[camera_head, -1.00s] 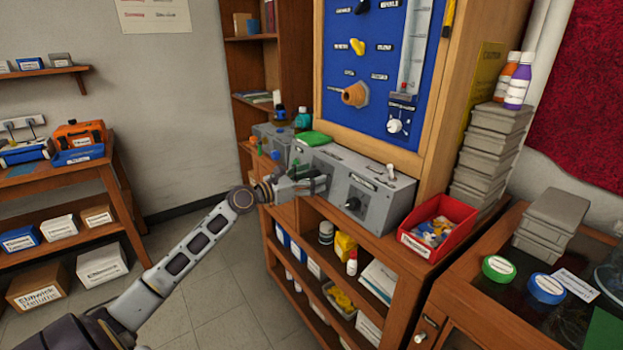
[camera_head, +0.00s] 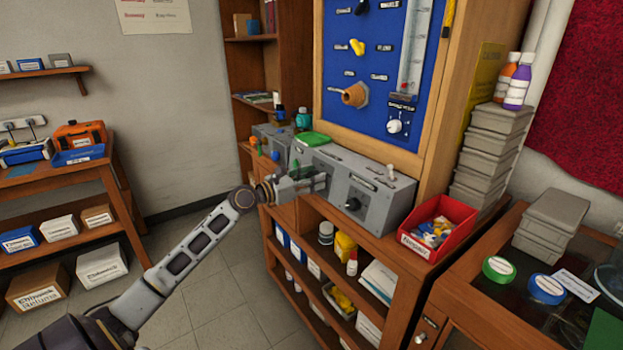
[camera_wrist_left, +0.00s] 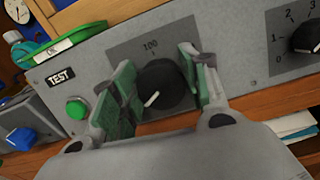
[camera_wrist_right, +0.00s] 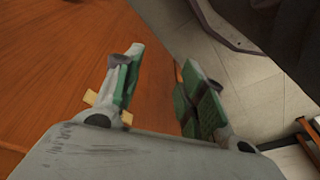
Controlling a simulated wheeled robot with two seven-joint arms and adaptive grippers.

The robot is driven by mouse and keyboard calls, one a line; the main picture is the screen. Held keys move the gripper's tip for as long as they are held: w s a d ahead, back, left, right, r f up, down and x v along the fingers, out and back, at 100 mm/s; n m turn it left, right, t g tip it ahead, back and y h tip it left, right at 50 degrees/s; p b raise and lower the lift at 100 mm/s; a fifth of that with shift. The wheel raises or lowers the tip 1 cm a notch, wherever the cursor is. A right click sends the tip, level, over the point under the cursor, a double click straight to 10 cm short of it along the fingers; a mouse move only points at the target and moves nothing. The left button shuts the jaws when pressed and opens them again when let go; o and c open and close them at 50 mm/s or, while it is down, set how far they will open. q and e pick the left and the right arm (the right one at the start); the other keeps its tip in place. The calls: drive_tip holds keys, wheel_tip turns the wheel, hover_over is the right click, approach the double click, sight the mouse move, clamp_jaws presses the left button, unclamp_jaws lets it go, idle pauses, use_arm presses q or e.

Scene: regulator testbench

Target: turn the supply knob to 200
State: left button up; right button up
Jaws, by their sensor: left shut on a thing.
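A round black knob (camera_wrist_left: 158,86) with a white pointer line sits on a dark plate of a grey panel (camera_wrist_left: 75,55) in the left wrist view. The number 100 shows above it. Its pointer slants down and left. Other scale marks are hidden, and no supply label can be read. My left gripper (camera_wrist_left: 158,88) has its green-padded fingers on both sides of the knob, shut on it. In the head view the left gripper (camera_head: 318,183) is at the front of the grey bench unit (camera_head: 378,208). My right gripper (camera_wrist_right: 157,88) is open and empty in the right wrist view.
A green button (camera_wrist_left: 77,108) marked TEST is left of the knob. A second black knob (camera_wrist_left: 307,36) with small numbers is to the right. A red bin (camera_head: 440,222) stands right of the units. A wooden surface (camera_wrist_right: 60,60) lies below my right gripper.

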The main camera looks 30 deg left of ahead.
drive_tip(key=shift+s+f, duration=0.15)
drive_tip(key=shift+s, duration=0.15)
